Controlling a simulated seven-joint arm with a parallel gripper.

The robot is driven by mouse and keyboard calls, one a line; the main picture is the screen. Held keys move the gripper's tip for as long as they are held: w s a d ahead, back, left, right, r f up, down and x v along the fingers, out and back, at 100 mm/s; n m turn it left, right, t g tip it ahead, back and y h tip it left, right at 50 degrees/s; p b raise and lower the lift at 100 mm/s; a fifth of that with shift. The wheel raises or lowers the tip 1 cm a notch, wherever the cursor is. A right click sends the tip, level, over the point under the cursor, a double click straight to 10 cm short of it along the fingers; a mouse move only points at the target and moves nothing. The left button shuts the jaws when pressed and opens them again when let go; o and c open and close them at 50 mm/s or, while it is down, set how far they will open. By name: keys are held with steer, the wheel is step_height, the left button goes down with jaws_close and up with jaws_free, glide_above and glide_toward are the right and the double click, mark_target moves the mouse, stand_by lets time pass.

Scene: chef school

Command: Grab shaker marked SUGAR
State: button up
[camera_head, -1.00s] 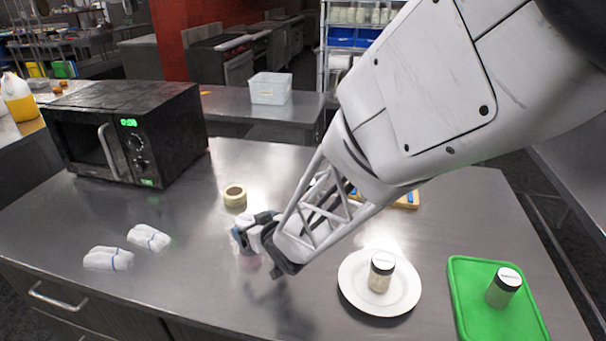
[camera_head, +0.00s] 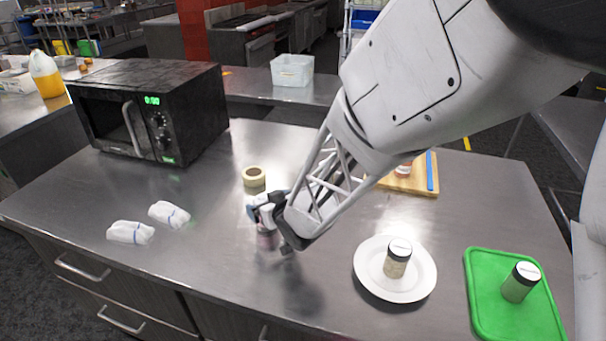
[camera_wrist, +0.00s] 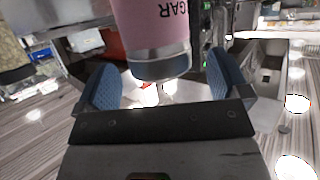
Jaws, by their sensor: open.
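A pink shaker (camera_wrist: 152,25) with a metal end band shows in the wrist view. Its label shows upside down, and only the letters "GAR" are visible. In the head view, the shaker (camera_head: 267,238) is a small pinkish shape on the steel counter, mostly hidden by my gripper. My gripper (camera_head: 268,212) is at it. In the wrist view, my gripper (camera_wrist: 166,84) is open, with one blue-padded finger on each side of the shaker's metal end. I cannot tell whether either pad touches it.
A white plate (camera_head: 372,284) holding another shaker (camera_head: 397,260) and a green board (camera_head: 490,318) with a shaker (camera_head: 520,282) are to the right. White cloth rolls (camera_head: 130,232) and a microwave (camera_head: 150,110) are left. A wooden board (camera_head: 412,184) lies behind my arm.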

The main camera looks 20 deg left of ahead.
steer(key=shift+x, duration=1.15)
steer(key=c, duration=1.1)
